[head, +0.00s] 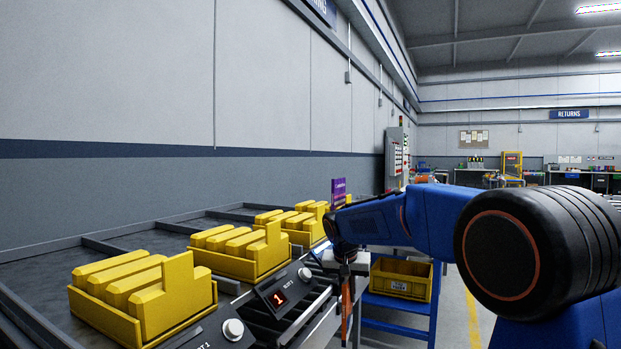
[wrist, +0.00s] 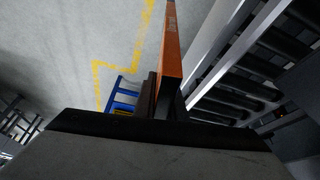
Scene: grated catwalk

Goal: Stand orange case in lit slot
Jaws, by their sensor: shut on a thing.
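My gripper (head: 346,268) is shut on the orange case (head: 346,312), which hangs on edge below it in the head view. In the wrist view the orange case (wrist: 172,45) shows as a narrow slab between the dark fingers of my gripper (wrist: 167,98). The case is off to the right of the dark slotted rack (head: 268,322), apart from it in the picture. A small display (head: 280,298) on the rack's front panel glows with a red 1. Which slot is lit I cannot tell. The rack's dark bars (wrist: 243,88) lie right of the case in the wrist view.
Yellow bins (head: 236,262) full of yellow blocks stand along the counter at the left. A blue cart (head: 388,302) with a yellow crate (head: 401,278) stands behind my gripper. Open floor (wrist: 60,45) with yellow lines lies left of the case in the wrist view.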

